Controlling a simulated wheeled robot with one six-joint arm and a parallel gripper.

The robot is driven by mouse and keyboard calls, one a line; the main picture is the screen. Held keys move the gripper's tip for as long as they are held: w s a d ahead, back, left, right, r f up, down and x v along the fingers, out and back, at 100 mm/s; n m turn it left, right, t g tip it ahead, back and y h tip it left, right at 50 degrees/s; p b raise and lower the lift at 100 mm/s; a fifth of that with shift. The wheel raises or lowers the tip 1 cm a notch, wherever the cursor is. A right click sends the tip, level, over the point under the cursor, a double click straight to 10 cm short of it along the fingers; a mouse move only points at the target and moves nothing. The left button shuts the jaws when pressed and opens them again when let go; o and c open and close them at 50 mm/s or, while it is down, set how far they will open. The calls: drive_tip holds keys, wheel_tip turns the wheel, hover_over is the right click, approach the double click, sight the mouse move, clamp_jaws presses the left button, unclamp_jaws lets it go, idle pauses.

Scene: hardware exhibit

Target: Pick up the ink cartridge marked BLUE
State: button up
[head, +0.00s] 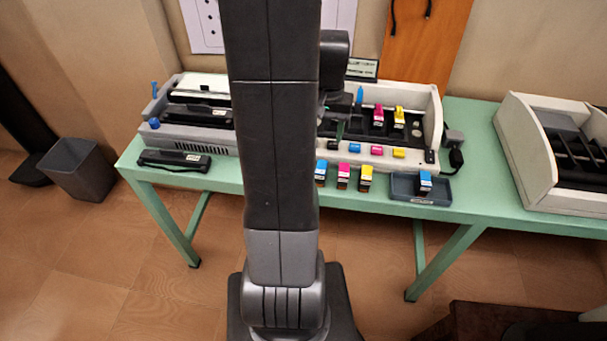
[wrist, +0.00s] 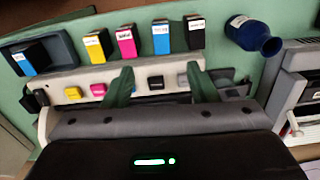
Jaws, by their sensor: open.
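A blue cartridge (head: 320,173) stands in the row on the green table in front of the printer; the wrist view shows it too (wrist: 163,40), its white label too small to read surely. A second blue cartridge (head: 425,182) is in the dark tray (head: 402,187), also at the far left of the wrist view (wrist: 38,62). My gripper (wrist: 160,69) is open and empty, its green fingers over the printer's front edge, with the row beyond the fingertips. In the head view my arm hides most of the gripper.
Magenta (wrist: 126,43), yellow (wrist: 96,46) and black (wrist: 194,33) cartridges stand close beside the row's blue one. A dark blue bottle (wrist: 254,36) lies near the black one. The printer (head: 432,125) holds coloured cartridges. A black device (head: 175,160) lies on the table's left.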

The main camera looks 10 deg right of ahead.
wheel_tip(320, 180, down, 8)
drive_tip(key=shift+f, duration=0.15)
drive_tip(key=shift+w+a+f+p, duration=0.1)
drive_tip(key=shift+f+p, duration=0.4)
drive_tip(key=shift+f, duration=2.1)
drive_tip(key=shift+c, duration=0.2)
drive_tip(key=c, duration=1)
